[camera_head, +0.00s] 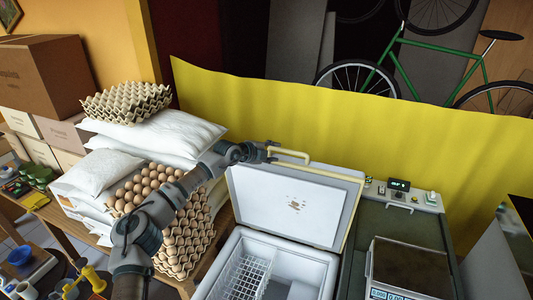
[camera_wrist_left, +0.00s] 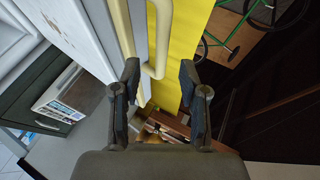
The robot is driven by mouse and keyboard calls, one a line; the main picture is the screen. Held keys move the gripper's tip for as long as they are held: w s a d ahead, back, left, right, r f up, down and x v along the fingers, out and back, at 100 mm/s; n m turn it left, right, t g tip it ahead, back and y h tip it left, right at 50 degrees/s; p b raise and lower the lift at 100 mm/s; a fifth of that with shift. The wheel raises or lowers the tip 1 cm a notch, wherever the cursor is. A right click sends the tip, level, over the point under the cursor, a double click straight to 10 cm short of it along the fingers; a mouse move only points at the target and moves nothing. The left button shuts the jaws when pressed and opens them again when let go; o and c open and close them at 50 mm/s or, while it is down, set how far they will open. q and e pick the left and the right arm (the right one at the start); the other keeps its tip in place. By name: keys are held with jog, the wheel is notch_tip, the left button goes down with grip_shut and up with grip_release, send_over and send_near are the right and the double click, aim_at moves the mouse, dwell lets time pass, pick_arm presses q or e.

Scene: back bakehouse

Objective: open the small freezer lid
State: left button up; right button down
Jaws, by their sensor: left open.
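The small freezer (camera_head: 318,262) stands at the lower middle of the head view. Its white lid (camera_head: 295,205) is raised steeply, and the inside with a wire basket (camera_head: 243,275) shows. A cream handle (camera_head: 290,153) runs along the lid's top edge. My left gripper (camera_head: 270,152) is at the left end of this handle. In the left wrist view the left gripper's fingers (camera_wrist_left: 160,95) are apart, and the handle (camera_wrist_left: 158,40) reaches between or just beyond their tips; I cannot tell if they touch it. My right gripper is not in view.
Egg trays (camera_head: 180,225) and white sacks (camera_head: 165,135) are stacked left of the freezer, close to my left arm. A scale (camera_head: 408,268) and a small display (camera_head: 398,185) are to the right. A yellow sheet (camera_head: 330,120) stands behind the lid, with a green bicycle (camera_head: 440,50) beyond.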

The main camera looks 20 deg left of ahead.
pick_arm(q)
jog(key=v, duration=0.3)
jog(key=shift+s+a+r, duration=0.1)
jog(key=shift+s, duration=0.2)
